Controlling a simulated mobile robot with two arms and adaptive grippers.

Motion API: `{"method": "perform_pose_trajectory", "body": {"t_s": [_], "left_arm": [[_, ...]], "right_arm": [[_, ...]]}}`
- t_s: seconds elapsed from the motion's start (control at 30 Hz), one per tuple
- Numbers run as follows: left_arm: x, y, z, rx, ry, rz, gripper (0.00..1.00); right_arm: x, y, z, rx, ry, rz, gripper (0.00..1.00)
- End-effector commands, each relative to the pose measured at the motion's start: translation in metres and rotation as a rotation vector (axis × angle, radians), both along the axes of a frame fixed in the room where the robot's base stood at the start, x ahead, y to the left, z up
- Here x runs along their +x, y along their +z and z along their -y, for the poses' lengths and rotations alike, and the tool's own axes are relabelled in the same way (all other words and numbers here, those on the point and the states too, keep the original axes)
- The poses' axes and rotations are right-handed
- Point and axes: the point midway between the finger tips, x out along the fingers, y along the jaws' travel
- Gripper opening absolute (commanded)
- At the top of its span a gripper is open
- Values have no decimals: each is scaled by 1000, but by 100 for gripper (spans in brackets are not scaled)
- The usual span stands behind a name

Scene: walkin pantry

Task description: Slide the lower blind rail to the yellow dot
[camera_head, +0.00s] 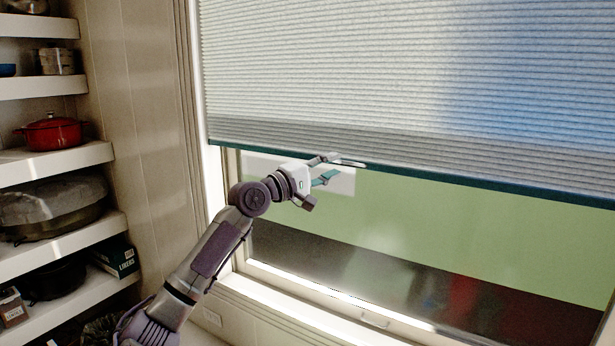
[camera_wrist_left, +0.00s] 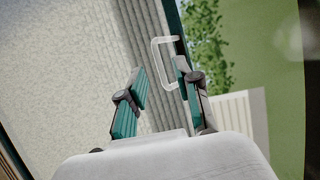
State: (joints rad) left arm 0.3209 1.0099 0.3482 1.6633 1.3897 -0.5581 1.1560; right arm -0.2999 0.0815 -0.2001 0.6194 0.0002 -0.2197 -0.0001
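The lower blind rail (camera_head: 455,179) is a dark teal strip along the bottom edge of the pleated blind (camera_head: 330,70); part of it shows in the left wrist view (camera_wrist_left: 177,22). A pale loop handle (camera_head: 347,162) is on the rail; it also shows in the left wrist view (camera_wrist_left: 155,58). My left gripper (camera_head: 331,167) is open at the handle, its fingers (camera_wrist_left: 160,72) apart. In the wrist view the handle's outer bar appears between the fingertips; I cannot tell whether they touch it. I see no yellow dot. My right gripper is out of view.
The window glass (camera_head: 480,245) below the rail shows green and dark areas. A window sill (camera_head: 290,305) runs below it. Shelves (camera_head: 55,160) at the left hold a red pot (camera_head: 52,132), a covered dish (camera_head: 50,208) and a dark green box (camera_head: 115,258).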

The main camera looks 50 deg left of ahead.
Motion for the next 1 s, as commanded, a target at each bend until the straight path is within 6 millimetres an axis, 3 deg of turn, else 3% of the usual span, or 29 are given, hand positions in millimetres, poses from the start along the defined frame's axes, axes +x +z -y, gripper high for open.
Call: {"method": "perform_pose_trajectory", "body": {"t_s": [0.2, 0.43, 1.0], "left_arm": [[-41, -9, -3, -4, -1, -3, 33], [-71, -12, -6, -3, -1, -1, 33], [-77, -12, -7, -1, -1, -1, 33]], "right_arm": [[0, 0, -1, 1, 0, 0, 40], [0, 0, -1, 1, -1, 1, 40], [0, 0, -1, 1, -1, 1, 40]]}}
